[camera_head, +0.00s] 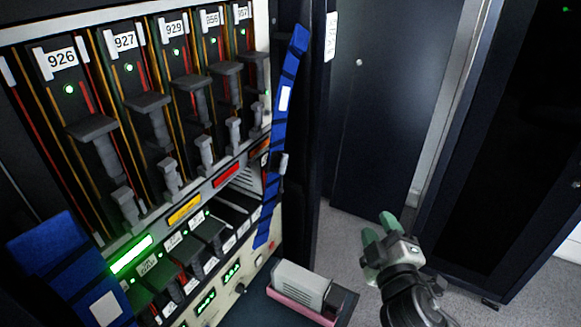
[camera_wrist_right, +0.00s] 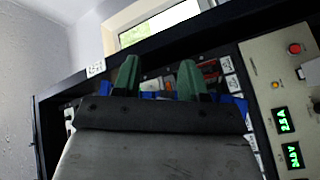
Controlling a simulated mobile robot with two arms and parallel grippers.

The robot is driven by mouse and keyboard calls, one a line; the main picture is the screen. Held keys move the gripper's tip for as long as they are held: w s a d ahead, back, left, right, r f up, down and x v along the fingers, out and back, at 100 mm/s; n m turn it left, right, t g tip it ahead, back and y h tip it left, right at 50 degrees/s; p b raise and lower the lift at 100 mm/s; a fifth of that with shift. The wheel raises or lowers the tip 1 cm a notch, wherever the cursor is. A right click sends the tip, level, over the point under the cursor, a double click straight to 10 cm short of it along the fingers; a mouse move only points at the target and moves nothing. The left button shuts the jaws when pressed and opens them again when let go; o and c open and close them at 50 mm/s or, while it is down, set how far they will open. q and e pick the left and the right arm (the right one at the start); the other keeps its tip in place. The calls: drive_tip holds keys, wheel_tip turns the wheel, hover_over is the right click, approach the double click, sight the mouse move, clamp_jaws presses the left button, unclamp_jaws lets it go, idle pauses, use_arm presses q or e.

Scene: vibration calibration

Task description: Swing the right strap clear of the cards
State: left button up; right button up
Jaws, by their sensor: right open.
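The right strap (camera_head: 285,98) is a long blue band with dark cross bands and a white label. It runs down the right edge of the card rack, slightly tilted, close beside the rightmost card. The cards (camera_head: 150,125) stand in a row with numbered white labels and grey handles. A second blue strap (camera_head: 55,262) lies at the lower left of the rack. My right gripper (camera_head: 378,228), with green fingertips, is open and empty, to the right of the strap and apart from it. In the right wrist view its fingers (camera_wrist_right: 158,78) point toward the rack, with blue parts behind them. My left gripper is out of view.
A grey box on a pinkish base (camera_head: 302,288) sits on a dark ledge below the rack. A control panel with green displays (camera_wrist_right: 285,125) shows in the right wrist view. Dark cabinets (camera_head: 385,120) stand behind; floor near my right gripper is open.

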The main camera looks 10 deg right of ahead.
sight(286, 167)
drive_tip(key=w+a+r+n+g+y, duration=0.1)
drive_tip(key=w+a+r+n+y, duration=0.1)
drive_tip(key=a+r+n+y, duration=0.45)
drive_tip(key=w+a+r+n+y, duration=0.1)
drive_tip(key=r+n+y, duration=0.2)
drive_tip(key=n+y, duration=0.8)
drive_tip(key=w+a+n+g+p, duration=0.1)
drive_tip(key=w+a+n+g, duration=0.1)
drive_tip(key=n, duration=0.2)
drive_tip(key=w+a+f+n+g+h+p, duration=0.1)
drive_tip(key=w+a+n+g, duration=0.1)
drive_tip(key=w+a+n, duration=0.1)
drive_tip(key=w+a+n+g+h+p, duration=0.1)
drive_tip(key=w+a+n+g+p, duration=0.1)
drive_tip(key=n, duration=0.4)
drive_tip(key=shift+w+a+f+g, duration=0.3)
drive_tip(key=shift+f+g, duration=0.1)
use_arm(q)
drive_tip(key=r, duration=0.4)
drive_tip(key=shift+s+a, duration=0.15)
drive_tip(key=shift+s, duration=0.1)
use_arm(e)
drive_tip(key=shift+w+a+f, duration=0.1)
drive_tip(key=shift+w+a, duration=0.1)
drive_tip(key=shift+a, duration=0.05)
drive_tip(key=shift+c, duration=0.3)
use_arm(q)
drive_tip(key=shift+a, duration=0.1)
use_arm(e)
clamp_jaws()
